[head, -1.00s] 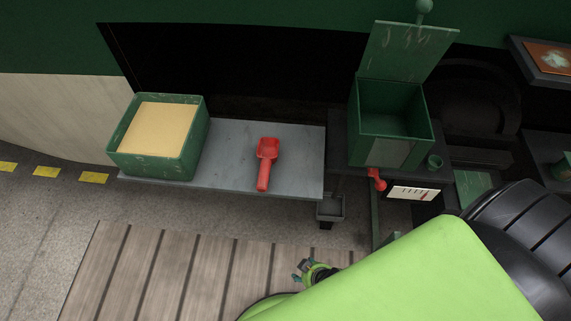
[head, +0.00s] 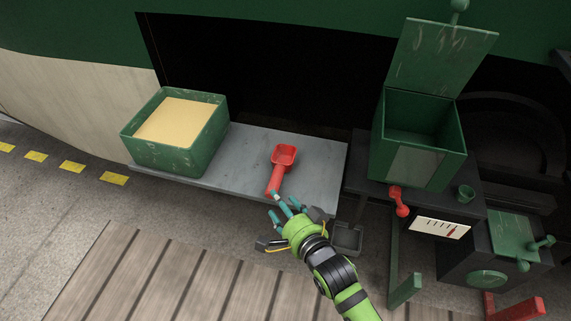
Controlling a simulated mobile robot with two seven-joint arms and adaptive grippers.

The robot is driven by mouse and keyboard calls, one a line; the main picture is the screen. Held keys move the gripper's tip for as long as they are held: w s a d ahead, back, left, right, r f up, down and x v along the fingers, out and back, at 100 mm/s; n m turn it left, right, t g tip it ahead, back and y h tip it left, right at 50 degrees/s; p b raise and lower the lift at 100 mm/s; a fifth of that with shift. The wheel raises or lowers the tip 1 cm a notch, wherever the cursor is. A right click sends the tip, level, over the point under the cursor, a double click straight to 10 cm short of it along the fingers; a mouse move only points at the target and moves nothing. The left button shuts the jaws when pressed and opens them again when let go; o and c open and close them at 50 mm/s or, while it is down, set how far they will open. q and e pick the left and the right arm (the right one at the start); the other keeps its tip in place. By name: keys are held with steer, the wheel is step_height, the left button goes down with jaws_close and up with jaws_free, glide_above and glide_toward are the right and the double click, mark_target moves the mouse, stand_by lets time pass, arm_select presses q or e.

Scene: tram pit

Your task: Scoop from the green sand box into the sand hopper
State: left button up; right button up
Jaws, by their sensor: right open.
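The green sand box (head: 190,158) stands on the left of the grey shelf, filled with pale yellow sand (head: 180,119). A red scoop (head: 283,158) lies on the shelf right of it, bowl towards the back and handle towards me. The sand hopper (head: 449,160) is a green box with its lid (head: 440,58) raised; its inside looks empty. My right gripper (head: 277,220) is open and empty, its fingers pointing at the scoop's handle end. Whether a fingertip touches the handle I cannot tell. My left gripper is not in view.
The grey shelf (head: 318,165) has free room around the scoop. A small grey tray (head: 347,238) hangs below the shelf's right end.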

mark_target(279, 172)
steer(key=x, duration=0.4)
steer(key=shift+w, duration=0.1)
jaws_close()
steer(key=shift+r, duration=0.1)
